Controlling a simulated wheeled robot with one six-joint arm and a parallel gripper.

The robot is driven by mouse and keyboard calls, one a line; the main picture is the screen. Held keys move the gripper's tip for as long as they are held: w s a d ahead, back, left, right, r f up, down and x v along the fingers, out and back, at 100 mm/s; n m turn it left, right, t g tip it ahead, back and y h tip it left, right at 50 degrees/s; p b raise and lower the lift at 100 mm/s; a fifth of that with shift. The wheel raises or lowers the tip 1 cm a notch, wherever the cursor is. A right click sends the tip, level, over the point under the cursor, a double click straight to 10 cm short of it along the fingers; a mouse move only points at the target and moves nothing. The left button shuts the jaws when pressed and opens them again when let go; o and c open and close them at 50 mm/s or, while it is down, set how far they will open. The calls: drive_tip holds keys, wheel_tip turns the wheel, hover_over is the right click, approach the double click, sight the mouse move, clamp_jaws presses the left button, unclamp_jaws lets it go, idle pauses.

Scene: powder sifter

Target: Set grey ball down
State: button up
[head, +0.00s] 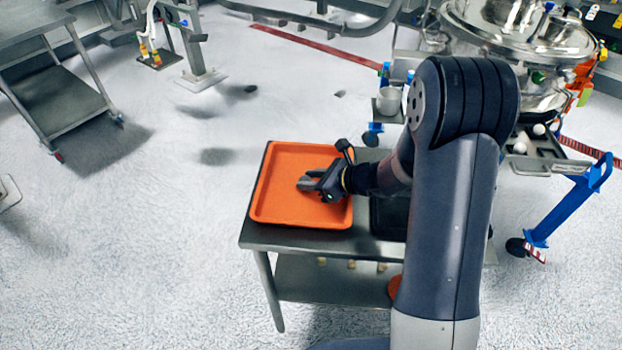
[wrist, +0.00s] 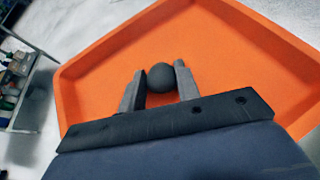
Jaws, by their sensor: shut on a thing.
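The grey ball (wrist: 161,77) shows in the wrist view between the two fingers of my gripper (wrist: 160,82). My gripper is shut on it, near the fingertips. The orange tray (wrist: 230,60) lies beneath the ball and fills most of that view. I cannot tell whether the ball touches the tray floor. In the head view my gripper (head: 307,184) is over the right half of the orange tray (head: 283,203). The ball is too small or hidden to make out there.
The tray sits on a metal table (head: 300,238) with a lower shelf. A dark tray (head: 388,217) is beside it on the right, partly hidden by my arm. A steel vessel (head: 520,40) stands behind, with a blue-legged frame (head: 565,212) at right.

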drive_tip(key=shift+f, duration=0.15)
drive_tip(key=o, duration=0.9)
drive_tip(key=shift+o, duration=0.2)
drive_tip(key=shift+r, duration=0.25)
drive_tip(key=v, duration=1.2)
drive_tip(key=shift+f, duration=0.1)
